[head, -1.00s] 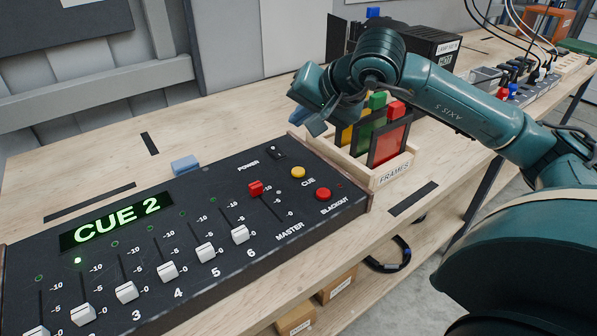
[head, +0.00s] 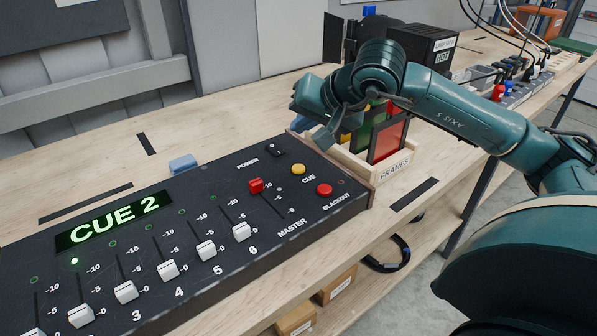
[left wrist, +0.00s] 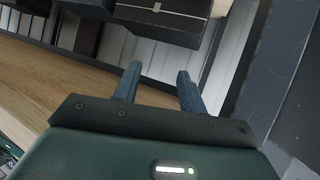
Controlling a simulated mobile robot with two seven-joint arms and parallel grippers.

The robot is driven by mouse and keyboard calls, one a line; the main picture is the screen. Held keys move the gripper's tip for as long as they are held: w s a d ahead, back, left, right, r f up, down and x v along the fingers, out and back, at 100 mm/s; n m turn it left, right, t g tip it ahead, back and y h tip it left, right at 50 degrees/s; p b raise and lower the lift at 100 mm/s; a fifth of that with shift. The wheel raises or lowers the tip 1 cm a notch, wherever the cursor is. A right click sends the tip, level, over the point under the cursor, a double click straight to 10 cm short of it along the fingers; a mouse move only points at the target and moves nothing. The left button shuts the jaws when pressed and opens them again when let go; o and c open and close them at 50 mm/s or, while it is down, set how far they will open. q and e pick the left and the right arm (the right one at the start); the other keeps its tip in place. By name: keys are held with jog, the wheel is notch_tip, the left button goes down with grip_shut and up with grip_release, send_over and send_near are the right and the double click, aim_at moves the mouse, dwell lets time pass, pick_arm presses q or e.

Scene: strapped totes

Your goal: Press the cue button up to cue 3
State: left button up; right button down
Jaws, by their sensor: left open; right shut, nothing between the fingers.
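The black control console (head: 215,262) lies on the wooden bench, its green display (head: 113,221) reading CUE 2. The yellow cue button (head: 298,169) is at its right end, beside the CUE label. The red blackout button (head: 324,189) is just nearer the front edge. My right gripper (head: 298,124) is shut and empty, above and behind the yellow button, apart from it; its blue fingertips are partly hidden by its own body. My left gripper (left wrist: 158,82) shows only in the left wrist view, open and empty, with its two blue fingers apart.
A wooden box labelled FRAMES (head: 376,172), holding coloured frames, stands right of the console under my right arm. A blue block (head: 183,164) sits behind the console. The red master fader (head: 256,185) is near the yellow button. Bench behind the console is mostly clear.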

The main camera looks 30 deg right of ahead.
jog(key=b, duration=0.3)
send_over(302, 170)
notch_tip(302, 170, down, 5)
jog(key=shift+f, duration=0.2)
jog(key=shift+f+b, duration=0.45)
jog(key=shift+b, duration=0.25)
pick_arm(q)
jog(key=shift+s+a+f+n+t, duration=0.2)
jog(key=shift+f+n+t, duration=0.25)
jog(key=shift+f, duration=0.2)
pick_arm(e)
jog(key=shift+f, duration=0.1)
pick_arm(q)
jog(key=shift+w+r, duration=0.1)
jog(key=shift+r, duration=0.05)
jog(key=shift+f, duration=0.25)
jog(key=shift+r, duration=0.2)
jog(key=shift+f, duration=0.15)
jog(key=shift+f+b, duration=0.55)
jog(key=shift+b, duration=0.05)
pick_arm(e)
jog(key=shift+f, duration=0.4)
